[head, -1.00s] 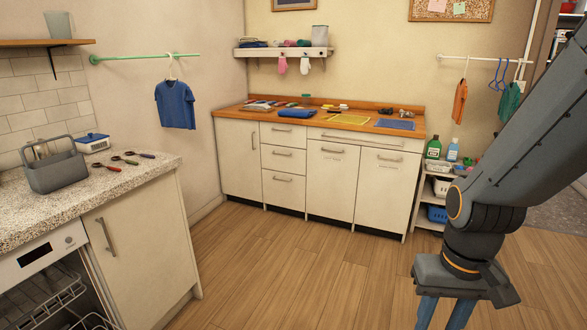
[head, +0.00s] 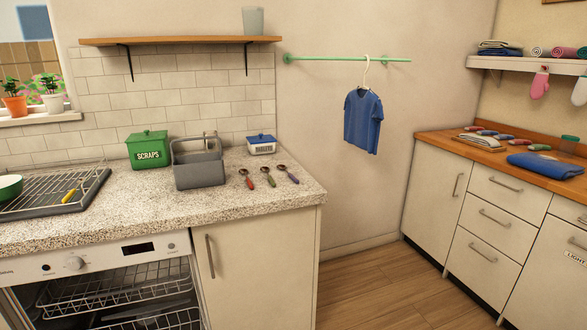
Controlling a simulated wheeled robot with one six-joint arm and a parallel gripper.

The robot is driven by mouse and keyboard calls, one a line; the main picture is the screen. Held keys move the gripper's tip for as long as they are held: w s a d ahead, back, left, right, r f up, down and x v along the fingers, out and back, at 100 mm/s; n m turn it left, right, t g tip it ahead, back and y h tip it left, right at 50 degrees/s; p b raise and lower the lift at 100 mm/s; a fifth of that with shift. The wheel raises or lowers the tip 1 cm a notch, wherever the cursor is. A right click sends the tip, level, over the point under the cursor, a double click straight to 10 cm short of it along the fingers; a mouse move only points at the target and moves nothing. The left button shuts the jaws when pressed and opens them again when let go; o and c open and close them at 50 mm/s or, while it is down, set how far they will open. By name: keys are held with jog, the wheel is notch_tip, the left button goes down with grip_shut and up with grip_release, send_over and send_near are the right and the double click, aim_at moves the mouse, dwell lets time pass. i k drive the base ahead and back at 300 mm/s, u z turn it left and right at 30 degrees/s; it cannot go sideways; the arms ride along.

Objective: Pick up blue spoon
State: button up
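Three spoons with dark bowls and coloured handles lie side by side on the speckled counter (head: 225,205), right of the grey caddy. The right one (head: 288,174) has a handle that looks purple to blue. The middle one (head: 268,176) looks greenish, and the left one (head: 246,179) has a red handle. No handle is clearly plain blue at this size. The spoons lie apart from one another, and nothing covers them. My gripper and arm are out of view.
A grey caddy (head: 200,172), a green scraps box (head: 148,149) and a white box with a blue lid (head: 262,144) stand on the counter. A dish rack (head: 90,190) is at left. Below, the dishwasher (head: 120,270) is open. A blue shirt (head: 362,120) hangs right. Floor (head: 370,295) ahead is clear.

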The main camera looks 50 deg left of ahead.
aim_at(281, 167)
jog(key=u, duration=0.4)
jog(key=i, duration=0.9)
jog(key=u, duration=1.65)
jog(key=i, duration=0.85)
jog(key=u, duration=0.8)
